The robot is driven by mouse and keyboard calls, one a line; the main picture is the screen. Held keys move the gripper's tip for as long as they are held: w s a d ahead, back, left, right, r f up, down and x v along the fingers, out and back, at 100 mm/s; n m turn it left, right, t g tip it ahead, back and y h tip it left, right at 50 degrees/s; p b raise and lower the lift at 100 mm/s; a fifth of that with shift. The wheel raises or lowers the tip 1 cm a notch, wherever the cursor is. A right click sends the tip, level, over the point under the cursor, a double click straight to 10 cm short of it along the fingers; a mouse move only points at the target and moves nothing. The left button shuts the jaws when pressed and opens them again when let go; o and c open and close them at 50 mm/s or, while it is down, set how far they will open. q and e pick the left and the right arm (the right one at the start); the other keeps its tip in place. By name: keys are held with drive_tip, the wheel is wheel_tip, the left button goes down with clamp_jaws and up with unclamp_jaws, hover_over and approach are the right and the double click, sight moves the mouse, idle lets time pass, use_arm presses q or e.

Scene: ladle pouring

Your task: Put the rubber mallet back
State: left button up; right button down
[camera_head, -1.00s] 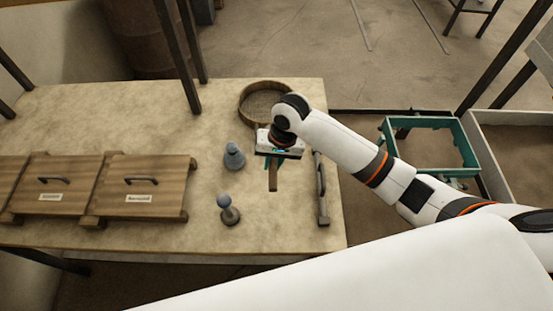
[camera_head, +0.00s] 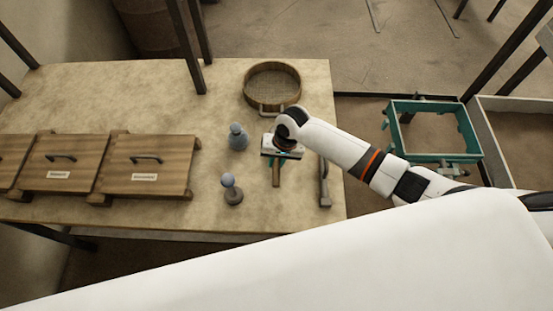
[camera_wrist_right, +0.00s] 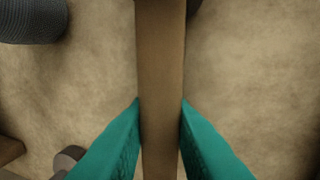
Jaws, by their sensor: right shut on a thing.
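My right gripper (camera_head: 281,158) is over the right part of the table, pointing down. It is shut on a wooden handle (camera_head: 276,176), which I take to be the rubber mallet's. In the right wrist view the handle (camera_wrist_right: 160,60) runs straight between the two teal fingers. The mallet's head is not visible; the gripper and wrist cover that end in the head view. I cannot tell whether the mallet touches the table (camera_head: 282,222). My left gripper is out of view.
Two blue-grey knobbed tools (camera_head: 238,138) (camera_head: 230,188) stand left of the gripper. A long grey tool (camera_head: 324,185) lies close on its right. A round sieve (camera_head: 272,86) is behind. Lidded wooden boxes (camera_head: 148,166) fill the left. A teal frame (camera_head: 433,130) stands off the table's right.

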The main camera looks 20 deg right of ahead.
drive_tip(key=c, duration=1.3)
unclamp_jaws()
drive_tip(key=v, duration=1.2)
drive_tip(key=shift+b, duration=0.3)
drive_tip(key=shift+r, duration=0.1)
